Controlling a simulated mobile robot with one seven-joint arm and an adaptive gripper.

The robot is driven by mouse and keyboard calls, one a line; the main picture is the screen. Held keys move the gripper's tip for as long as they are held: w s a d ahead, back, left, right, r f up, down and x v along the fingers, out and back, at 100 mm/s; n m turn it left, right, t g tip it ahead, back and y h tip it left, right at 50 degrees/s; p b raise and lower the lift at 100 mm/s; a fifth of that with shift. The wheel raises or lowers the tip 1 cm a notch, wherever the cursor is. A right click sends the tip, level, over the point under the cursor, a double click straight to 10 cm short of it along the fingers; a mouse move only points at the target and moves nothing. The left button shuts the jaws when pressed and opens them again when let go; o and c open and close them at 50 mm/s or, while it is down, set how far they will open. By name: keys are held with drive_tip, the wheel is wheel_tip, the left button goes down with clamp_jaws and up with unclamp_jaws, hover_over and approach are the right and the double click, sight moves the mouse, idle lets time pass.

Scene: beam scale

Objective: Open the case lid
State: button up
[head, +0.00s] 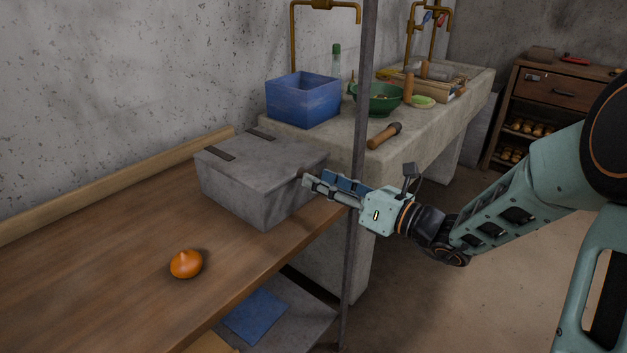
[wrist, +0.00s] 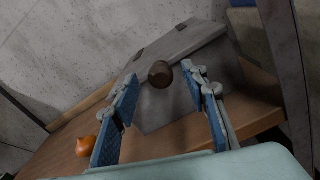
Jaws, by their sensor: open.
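The case (head: 255,190) is a grey box on the wooden worktop, with its lid (head: 262,153) shut and two dark hinge strips along the back. In the wrist view the case (wrist: 175,112) lies ahead, with a round dark brown knob (wrist: 160,74) on its front near the lid edge. My gripper (head: 314,184) is at the right front of the case. Its blue-padded fingers are open, and in the wrist view the knob appears between the fingertips. I cannot tell whether they touch it. In the head view the knob is mostly hidden by the fingers.
An orange onion-shaped thing (head: 186,264) lies on the worktop (head: 110,255). A thin metal post (head: 361,120) rises close beside my gripper. Behind are a stone sink counter, a blue bin (head: 303,101), a green bowl (head: 378,104) and a wooden-handled tool (head: 385,135).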

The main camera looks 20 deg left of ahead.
drive_tip(key=shift+x, duration=1.5)
drive_tip(key=shift+c, duration=0.3)
clamp_jaws()
